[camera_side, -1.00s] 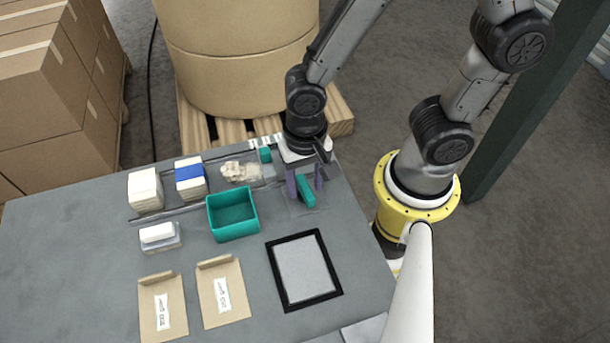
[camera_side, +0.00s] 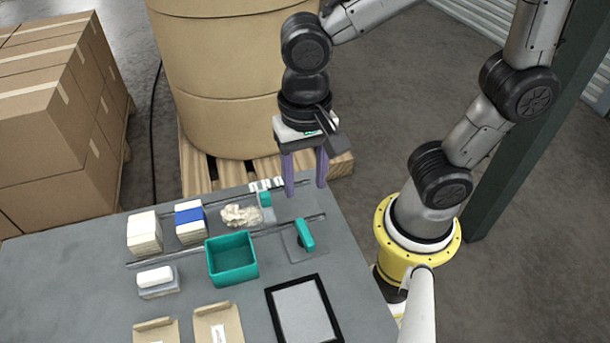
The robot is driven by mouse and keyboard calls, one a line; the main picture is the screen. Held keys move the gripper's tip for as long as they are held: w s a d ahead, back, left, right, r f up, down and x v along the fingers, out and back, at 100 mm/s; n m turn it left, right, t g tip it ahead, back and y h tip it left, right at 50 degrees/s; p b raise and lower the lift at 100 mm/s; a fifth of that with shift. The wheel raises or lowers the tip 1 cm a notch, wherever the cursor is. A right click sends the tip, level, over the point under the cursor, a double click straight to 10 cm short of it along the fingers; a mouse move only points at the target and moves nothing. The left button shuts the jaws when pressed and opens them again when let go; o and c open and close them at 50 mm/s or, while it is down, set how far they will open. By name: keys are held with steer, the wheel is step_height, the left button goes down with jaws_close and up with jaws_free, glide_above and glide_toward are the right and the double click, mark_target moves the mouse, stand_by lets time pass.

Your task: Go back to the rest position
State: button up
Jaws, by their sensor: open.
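My gripper (camera_side: 306,188) is open, with its two purple fingers apart and pointing down. Nothing shows between the fingers. It hangs above the back right part of the grey table (camera_side: 80,268), behind a teal-handled tool (camera_side: 304,236) on a small grey plate. The gripper is apart from that tool.
A teal bin (camera_side: 231,259) stands mid-table. White and blue-banded stacks (camera_side: 190,222) and a crumpled beige heap (camera_side: 241,215) line the back. A black-framed pad (camera_side: 304,312) lies in front. A large kraft roll (camera_side: 225,90) on a pallet stands behind the table.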

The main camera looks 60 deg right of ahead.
steer(key=s+d+r+n+t, duration=0.1)
steer(key=d+r+n+t, duration=0.1)
steer(key=d, duration=0.4)
steer(key=s+d+r+n+t, duration=0.2)
steer(key=d+r+n+t, duration=0.1)
steer(key=d+r+n, duration=0.1)
steer(key=shift+d+n+t, duration=0.3)
steer(key=shift+d+n, duration=0.6)
steer(key=shift+n, duration=0.3)
